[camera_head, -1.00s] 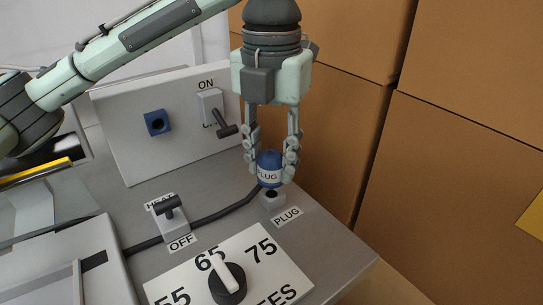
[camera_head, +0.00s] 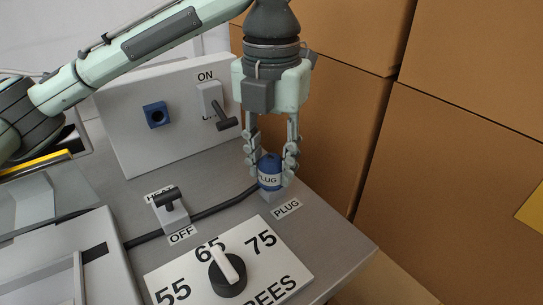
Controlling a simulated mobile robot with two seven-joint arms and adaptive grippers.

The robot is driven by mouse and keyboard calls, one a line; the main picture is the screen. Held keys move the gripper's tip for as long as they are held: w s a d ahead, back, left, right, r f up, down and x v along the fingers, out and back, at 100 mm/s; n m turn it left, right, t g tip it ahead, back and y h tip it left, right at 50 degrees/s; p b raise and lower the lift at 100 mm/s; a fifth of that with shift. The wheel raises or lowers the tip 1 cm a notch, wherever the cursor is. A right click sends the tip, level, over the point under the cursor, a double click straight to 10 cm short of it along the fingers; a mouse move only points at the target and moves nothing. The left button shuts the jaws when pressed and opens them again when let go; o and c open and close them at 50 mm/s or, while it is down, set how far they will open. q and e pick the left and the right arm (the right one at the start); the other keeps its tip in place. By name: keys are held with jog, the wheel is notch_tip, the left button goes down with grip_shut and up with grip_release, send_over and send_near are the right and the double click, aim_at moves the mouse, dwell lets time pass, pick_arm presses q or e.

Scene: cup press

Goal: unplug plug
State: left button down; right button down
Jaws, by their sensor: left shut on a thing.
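The plug is upright. A black cable (camera_head: 225,203) runs along the machine top toward the plug. My right gripper is not in view.
An upright panel with an ON switch (camera_head: 210,97) and a blue square fitting (camera_head: 156,115) stands behind. A heat switch (camera_head: 170,208) and a temperature dial (camera_head: 228,272) are nearer. Cardboard boxes (camera_head: 460,170) rise close on the right.

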pick_arm(q)
jog(key=shift+f, duration=0.4)
jog(key=c, duration=1)
grip_release()
